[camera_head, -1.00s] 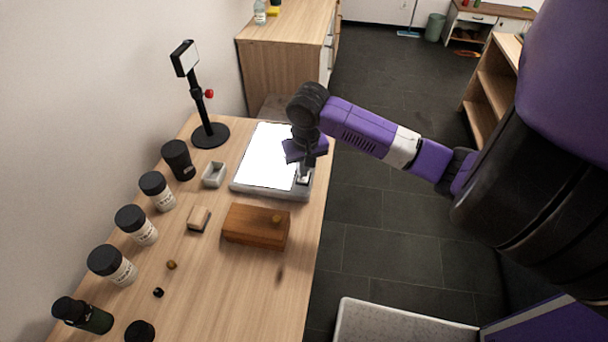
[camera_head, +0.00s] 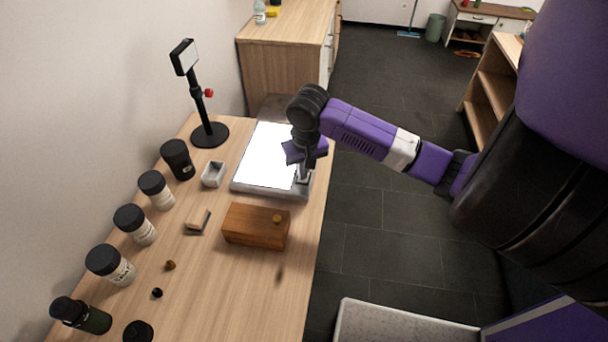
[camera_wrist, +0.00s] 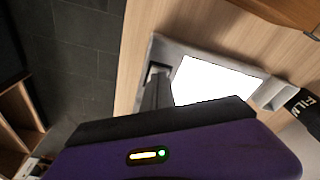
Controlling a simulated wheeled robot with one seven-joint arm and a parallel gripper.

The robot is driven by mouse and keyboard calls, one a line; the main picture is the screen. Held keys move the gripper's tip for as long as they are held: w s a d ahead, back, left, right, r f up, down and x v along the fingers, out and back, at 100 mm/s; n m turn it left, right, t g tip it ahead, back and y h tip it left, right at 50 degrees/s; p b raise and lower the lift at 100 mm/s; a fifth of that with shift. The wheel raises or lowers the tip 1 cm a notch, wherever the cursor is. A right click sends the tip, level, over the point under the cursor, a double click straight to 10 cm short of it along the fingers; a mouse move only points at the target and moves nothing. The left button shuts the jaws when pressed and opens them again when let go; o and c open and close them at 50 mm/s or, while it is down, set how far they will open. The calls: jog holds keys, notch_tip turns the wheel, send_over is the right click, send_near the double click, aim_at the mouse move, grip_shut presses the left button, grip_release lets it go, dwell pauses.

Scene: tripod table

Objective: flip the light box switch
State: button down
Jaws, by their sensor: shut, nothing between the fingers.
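The light box (camera_head: 240,188) lies on the wooden table with its panel glowing bright white. It also shows in the wrist view (camera_wrist: 190,48), its lit panel right of my gripper. My gripper (camera_head: 303,179) points down at the light box's near right corner, beside the lit panel. It is shut and holds nothing. In the wrist view my gripper (camera_wrist: 156,82) has its fingertips at a small pale switch area (camera_wrist: 158,69) on the frame. The fingers partly cover the switch, so its position and any contact cannot be told.
A wooden box (camera_head: 250,236) sits in front of the light box, and a small grey tray (camera_head: 213,174) stands left of it. A black stand (camera_head: 210,134) is behind left. Several jars line the wall side. Open floor lies right of the table.

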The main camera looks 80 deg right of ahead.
jog(key=shift+f, duration=0.4)
jog(key=shift+r, duration=0.1)
notch_tip(320, 180, up, 7)
jog(key=p, duration=0.5)
jog(key=shift+p, duration=0.3)
dwell(0.7)
